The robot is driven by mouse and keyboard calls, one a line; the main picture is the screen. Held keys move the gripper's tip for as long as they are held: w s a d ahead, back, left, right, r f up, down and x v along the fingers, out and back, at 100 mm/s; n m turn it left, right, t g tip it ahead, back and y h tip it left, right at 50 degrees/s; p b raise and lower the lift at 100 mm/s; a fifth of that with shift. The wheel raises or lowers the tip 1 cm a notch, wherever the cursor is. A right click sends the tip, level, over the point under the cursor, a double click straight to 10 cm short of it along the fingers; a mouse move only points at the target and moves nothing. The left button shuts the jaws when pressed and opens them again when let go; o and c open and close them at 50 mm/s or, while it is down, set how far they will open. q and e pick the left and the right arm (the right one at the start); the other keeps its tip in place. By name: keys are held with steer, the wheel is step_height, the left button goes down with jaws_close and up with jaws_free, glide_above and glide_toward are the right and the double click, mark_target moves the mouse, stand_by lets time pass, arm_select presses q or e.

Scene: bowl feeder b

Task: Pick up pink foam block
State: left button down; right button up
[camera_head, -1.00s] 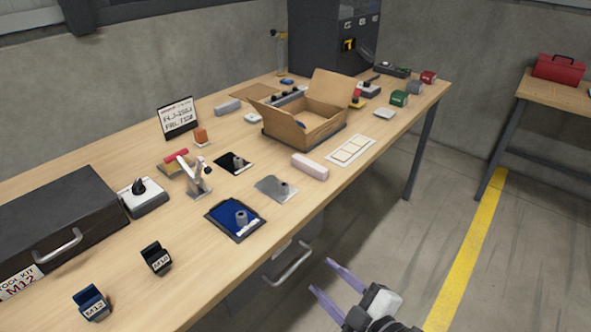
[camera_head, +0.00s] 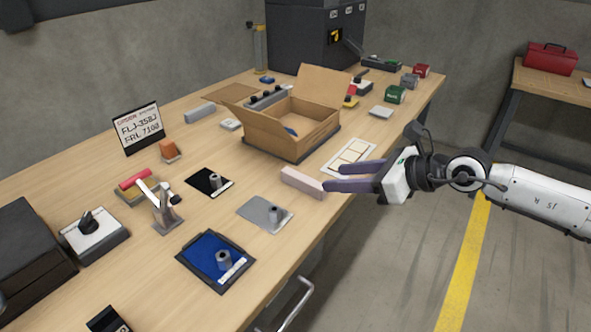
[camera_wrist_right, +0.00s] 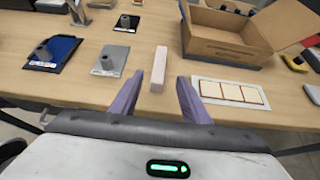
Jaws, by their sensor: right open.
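The pink foam block (camera_head: 303,182) is a pale pink bar lying on the wooden table near its front edge. In the right wrist view the block (camera_wrist_right: 159,69) points away from me, ahead of and between the two purple fingers. My right gripper (camera_head: 328,178) is open and empty, its fingertips close to the block's right end. In the right wrist view the gripper (camera_wrist_right: 156,80) shows its fingers apart, one on each side of the block's near end. Whether a finger touches the block I cannot tell. My left gripper is not in view.
An open cardboard box (camera_head: 292,128) stands behind the block. A white card with squares (camera_head: 350,157) lies to its right, a grey plate with a cylinder (camera_head: 258,212) to its left. A blue tray (camera_head: 207,270) lies nearer. The table's front edge is close.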

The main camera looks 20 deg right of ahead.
mark_target(305, 178)
steer(key=x, duration=0.4)
steer(key=shift+a, duration=0.2)
steer(key=shift+w+a+f, duration=0.1)
steer(key=shift+w+a, duration=0.05)
steer(key=shift+w, duration=0.05)
steer(key=x, duration=0.4)
steer(key=shift+w+p, duration=0.25)
steer(key=shift+p, duration=0.05)
steer(key=shift+w+a+f, duration=0.1)
steer(key=shift+w+f, duration=0.05)
steer(key=c, duration=1)
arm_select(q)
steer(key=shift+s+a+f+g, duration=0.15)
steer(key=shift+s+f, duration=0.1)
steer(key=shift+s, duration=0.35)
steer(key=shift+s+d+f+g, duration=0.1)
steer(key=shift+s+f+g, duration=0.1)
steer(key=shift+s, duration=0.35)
arm_select(e)
jaws_close()
